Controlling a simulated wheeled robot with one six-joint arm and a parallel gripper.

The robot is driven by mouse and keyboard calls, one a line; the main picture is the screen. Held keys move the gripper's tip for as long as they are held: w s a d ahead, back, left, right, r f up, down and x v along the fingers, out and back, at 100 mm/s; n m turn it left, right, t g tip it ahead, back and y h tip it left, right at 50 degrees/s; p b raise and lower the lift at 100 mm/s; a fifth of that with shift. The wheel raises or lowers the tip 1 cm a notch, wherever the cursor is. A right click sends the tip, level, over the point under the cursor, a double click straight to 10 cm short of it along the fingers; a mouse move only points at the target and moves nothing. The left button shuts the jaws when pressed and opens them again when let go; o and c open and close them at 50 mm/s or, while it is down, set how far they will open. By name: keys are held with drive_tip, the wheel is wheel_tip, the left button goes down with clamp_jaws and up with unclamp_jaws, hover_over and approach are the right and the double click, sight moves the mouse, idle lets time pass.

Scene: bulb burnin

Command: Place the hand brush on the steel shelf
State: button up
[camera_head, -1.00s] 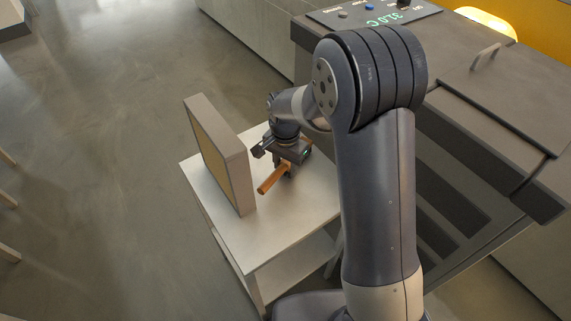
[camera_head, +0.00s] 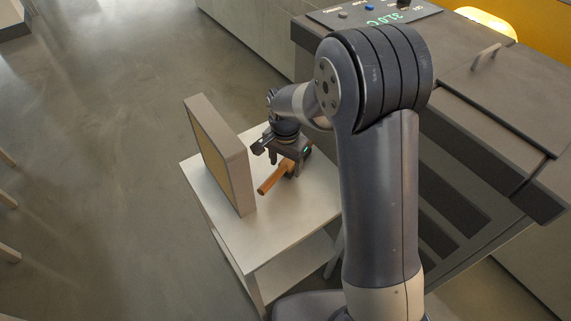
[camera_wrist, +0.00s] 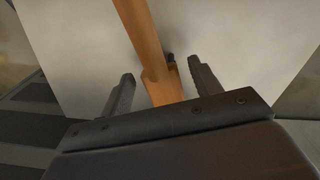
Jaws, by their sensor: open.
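The hand brush (camera_head: 271,182) lies on the top of a pale two-tier shelf unit (camera_head: 263,235), its orange-brown handle pointing to the lower left in the head view. In the wrist view the brush (camera_wrist: 152,62) runs between the two fingers of my gripper (camera_wrist: 160,80), with a small dark part by its wider section. My gripper (camera_head: 283,163) is open above the brush, one finger on each side, with gaps between fingers and brush. The bristles are mostly hidden by my gripper. I cannot tell whether this unit is the steel shelf.
A framed, box-like panel (camera_head: 221,150) stands upright on the shelf top, close left of my gripper. A large dark cabinet with a display (camera_head: 385,17) stands to the right. Open floor (camera_head: 110,130) lies to the left.

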sight(286, 165)
wheel_tip(286, 165, up, 11)
idle(0.3)
drive_tip(key=shift+f, duration=4.4)
